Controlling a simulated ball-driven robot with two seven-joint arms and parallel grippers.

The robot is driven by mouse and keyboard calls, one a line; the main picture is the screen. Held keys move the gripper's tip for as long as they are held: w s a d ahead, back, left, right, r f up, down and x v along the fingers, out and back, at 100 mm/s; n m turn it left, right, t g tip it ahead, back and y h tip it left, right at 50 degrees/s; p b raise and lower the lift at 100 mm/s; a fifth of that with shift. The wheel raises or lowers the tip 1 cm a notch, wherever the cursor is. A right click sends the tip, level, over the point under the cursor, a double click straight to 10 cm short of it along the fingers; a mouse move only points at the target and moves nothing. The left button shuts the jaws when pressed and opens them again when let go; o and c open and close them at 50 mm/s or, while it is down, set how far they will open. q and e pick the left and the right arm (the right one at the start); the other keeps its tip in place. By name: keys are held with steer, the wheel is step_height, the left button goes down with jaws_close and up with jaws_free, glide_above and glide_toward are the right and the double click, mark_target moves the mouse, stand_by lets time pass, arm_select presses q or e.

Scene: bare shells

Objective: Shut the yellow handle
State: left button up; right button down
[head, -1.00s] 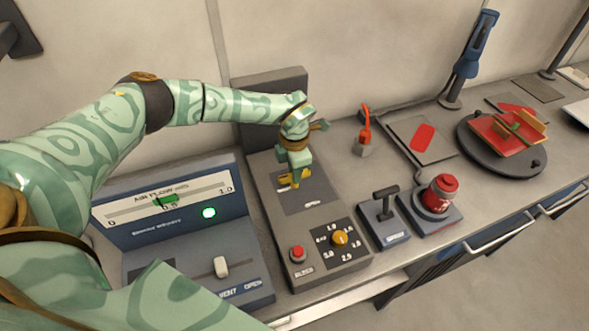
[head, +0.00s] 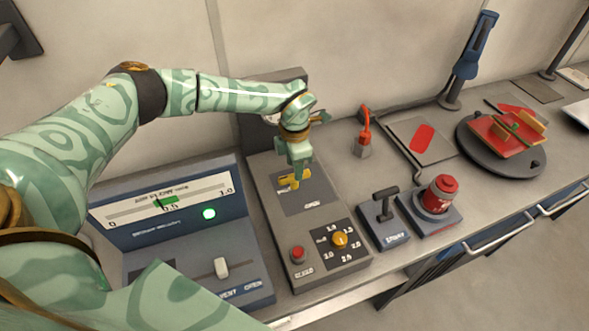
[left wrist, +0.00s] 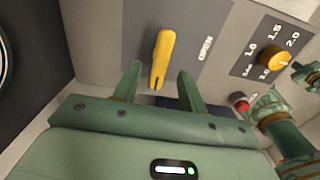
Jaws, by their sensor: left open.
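The yellow handle (head: 289,182) sits on a dark plate on the grey control box, beside the printed word OPEN. In the left wrist view the yellow handle (left wrist: 162,58) is a long lever with its lower end between my fingers. My left gripper (head: 298,172) is over the handle, partly covering it in the head view. In the left wrist view its two green fingers (left wrist: 159,84) are apart, one on each side of the handle, with gaps visible. Whether they touch the handle lower down cannot be seen. My right gripper does not show clearly.
The grey box (head: 270,230) also carries a red button (head: 297,253) and a yellow dial (head: 340,239). A blue-grey gauge unit (head: 225,262) with a white slider stands left. A black lever (head: 385,203) and red knob unit (head: 438,195) stand right. A red switch (head: 365,133) is behind.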

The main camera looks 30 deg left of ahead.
arm_select(q)
step_height(320, 180, up, 13)
steer(key=shift+r, duration=0.2)
stand_by(0.4)
